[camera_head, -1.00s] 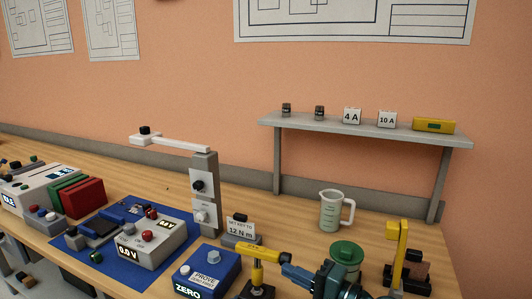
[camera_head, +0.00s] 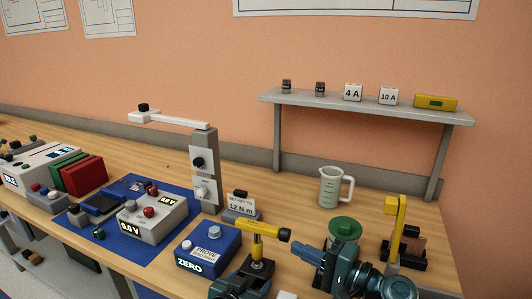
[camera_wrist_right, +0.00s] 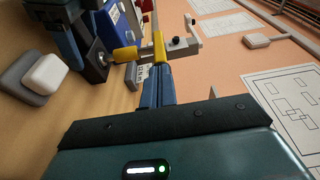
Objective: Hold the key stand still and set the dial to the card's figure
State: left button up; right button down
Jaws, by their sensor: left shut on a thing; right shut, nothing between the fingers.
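The key's right end has a dark cap; I cannot make out any dial figure. The card (camera_head: 241,204) behind it reads "SET KEY TO 12 N m". My left gripper (camera_head: 250,277) is shut on the key stand, low at its base. My right gripper (camera_head: 297,247) is shut and empty, its blue fingertips just right of the key's capped end. In the right wrist view the yellow key (camera_wrist_right: 160,46) appears just beyond the blue fingers (camera_wrist_right: 158,85); contact is unclear.
A blue box (camera_head: 208,248) reading "ZERO" stands left of the key stand. A yellow post (camera_head: 396,225) with dark blocks is at right. A shelf (camera_head: 360,109) spans above.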

pick_arm(q)
jog(key=shift+s+f, duration=0.1)
jog(key=shift+f, duration=0.25)
pick_arm(e)
jog(key=v, duration=0.3)
jog(key=shift+w+d, duration=0.15)
jog(key=shift+d, duration=0.35)
pick_arm(q)
jog(key=o, duration=1.2)
jog(key=shift+r, duration=0.25)
